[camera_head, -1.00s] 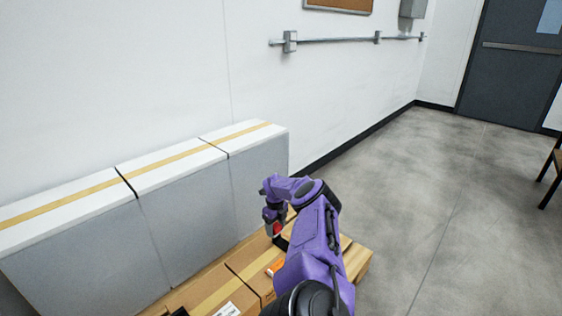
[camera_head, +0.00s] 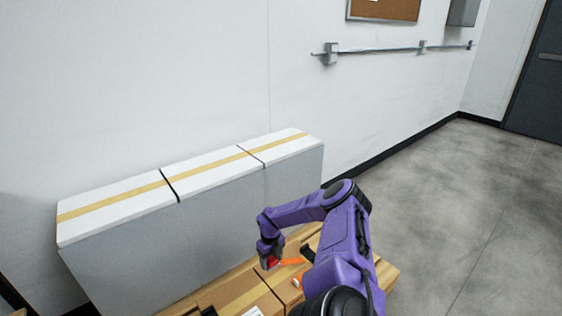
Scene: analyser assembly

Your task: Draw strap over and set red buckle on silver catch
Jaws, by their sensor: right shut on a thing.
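My right gripper (camera_head: 269,259) points down over the cardboard boxes, shut on the red buckle (camera_head: 272,262). Only a small part of the buckle shows between the fingers. An orange strap (camera_head: 292,262) runs from beside the buckle to the right, toward a small black part (camera_head: 307,252) near my arm. I cannot make out the silver catch. My left gripper is not in view.
Cardboard boxes (camera_head: 226,292) with tape lie under the gripper, with a small orange piece (camera_head: 297,282) on them. Tall white-topped grey boxes (camera_head: 215,178) stand behind, along the wall. Grey floor (camera_head: 450,210) is open at right.

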